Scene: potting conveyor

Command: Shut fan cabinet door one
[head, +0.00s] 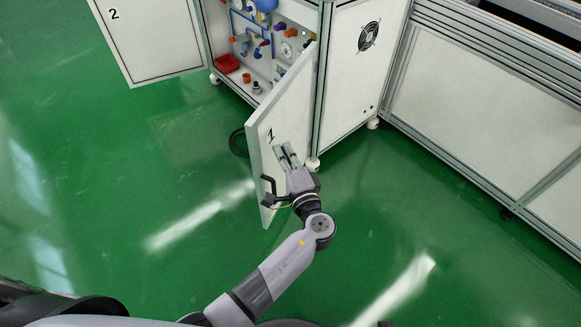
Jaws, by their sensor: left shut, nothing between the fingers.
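Fan cabinet door one (291,111), a white panel marked "1" with a dark handle (268,186) near its free edge, stands open and swung out from the cabinet (345,75). The cabinet has a fan grille on its side. My left gripper (285,148) is shut and empty, in front of the door's outer face just below the "1". I cannot tell whether its fingertips touch the panel. Part of the door's lower area is hidden behind the gripper. My right gripper is not in view.
Door two (150,35) also stands open at the upper left. Inside the cabinet are blue pipes, valves and a red bin (227,63). A long framed conveyor (480,110) runs along the right. A dark coil (238,142) lies behind door one. Green floor is clear at left.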

